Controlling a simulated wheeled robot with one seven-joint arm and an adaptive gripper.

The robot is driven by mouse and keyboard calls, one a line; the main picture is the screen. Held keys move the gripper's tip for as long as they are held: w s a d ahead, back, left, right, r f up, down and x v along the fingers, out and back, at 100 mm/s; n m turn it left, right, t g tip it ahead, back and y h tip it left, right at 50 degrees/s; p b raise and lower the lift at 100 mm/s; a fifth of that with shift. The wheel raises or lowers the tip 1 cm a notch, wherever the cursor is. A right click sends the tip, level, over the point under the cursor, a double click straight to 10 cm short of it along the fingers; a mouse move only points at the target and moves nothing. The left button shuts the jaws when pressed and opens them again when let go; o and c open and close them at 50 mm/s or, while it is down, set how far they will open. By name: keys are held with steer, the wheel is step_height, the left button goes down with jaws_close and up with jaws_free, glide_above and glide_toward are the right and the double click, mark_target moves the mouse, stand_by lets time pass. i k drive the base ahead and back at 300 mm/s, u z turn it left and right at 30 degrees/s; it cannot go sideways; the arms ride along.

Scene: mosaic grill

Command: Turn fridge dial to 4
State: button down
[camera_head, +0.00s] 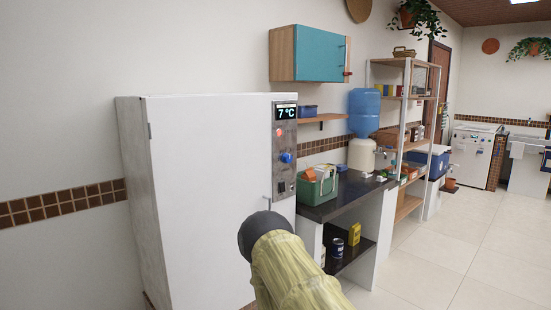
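The fridge (215,190) is a tall white cabinet standing at the left of centre. A grey control panel (285,180) runs down its right front side. Its display (285,112) reads 7 °C. Below it sit a small red light or button (279,132) and a blue dial (286,157); the dial's pointer mark is too small to read. My arm shows at the bottom centre, with a dark rounded joint in front of the fridge's lower part. My gripper is not visible, and nothing is seen touching the dial.
Right of the fridge stands a dark counter (345,190) with a green box (317,186) and a water dispenser (362,125). A teal wall cabinet (320,54) hangs above. A shelf rack (405,130) stands beyond. The tiled floor (440,260) at right is clear.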

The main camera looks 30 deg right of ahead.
mark_target(287, 157)
steer(key=z, duration=1.75)
steer(key=i, duration=1.2)
steer(key=u, duration=1.65)
